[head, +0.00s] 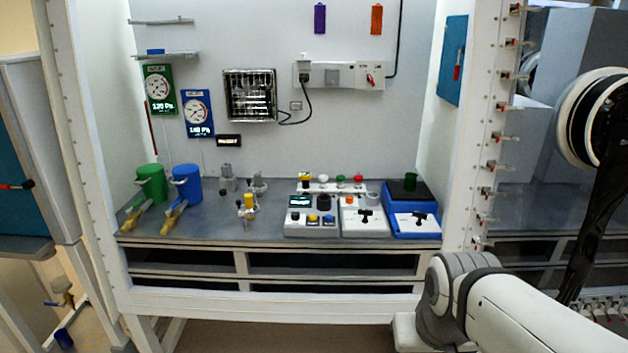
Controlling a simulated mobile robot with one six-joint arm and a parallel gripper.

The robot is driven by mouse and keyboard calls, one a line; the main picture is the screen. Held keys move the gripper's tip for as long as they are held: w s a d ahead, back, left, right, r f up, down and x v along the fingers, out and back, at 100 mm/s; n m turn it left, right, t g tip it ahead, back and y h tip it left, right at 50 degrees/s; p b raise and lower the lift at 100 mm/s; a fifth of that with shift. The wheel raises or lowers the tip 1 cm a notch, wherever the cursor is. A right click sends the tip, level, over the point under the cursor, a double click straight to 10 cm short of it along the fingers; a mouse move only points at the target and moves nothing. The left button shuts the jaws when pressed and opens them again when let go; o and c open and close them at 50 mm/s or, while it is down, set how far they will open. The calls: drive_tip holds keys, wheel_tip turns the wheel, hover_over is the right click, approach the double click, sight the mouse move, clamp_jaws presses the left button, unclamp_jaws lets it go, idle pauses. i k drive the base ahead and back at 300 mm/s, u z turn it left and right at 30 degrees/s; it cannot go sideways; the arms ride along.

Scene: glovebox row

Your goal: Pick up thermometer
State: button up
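I cannot make out a thermometer for certain. A thin red upright rod (151,125) shows at the left of the back wall, beside the green gauge panel; it is too small to tell what it is. My arm enters at the lower right, in front of the cabinet's right side. My gripper is not in view.
The grey worktop (215,228) holds a green canister (151,183), a blue canister (187,184), small metal fittings, a control box (312,222) and a blue scale-like device (411,222). White posts frame the open front. The worktop's front left-centre is clear.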

sight(305, 178)
drive_tip(key=z, duration=0.05)
drive_tip(key=i, duration=1.85)
drive_tip(key=u, duration=0.7)
drive_tip(key=k, duration=0.85)
drive_tip(key=u, duration=0.15)
drive_tip(key=i, duration=0.9)
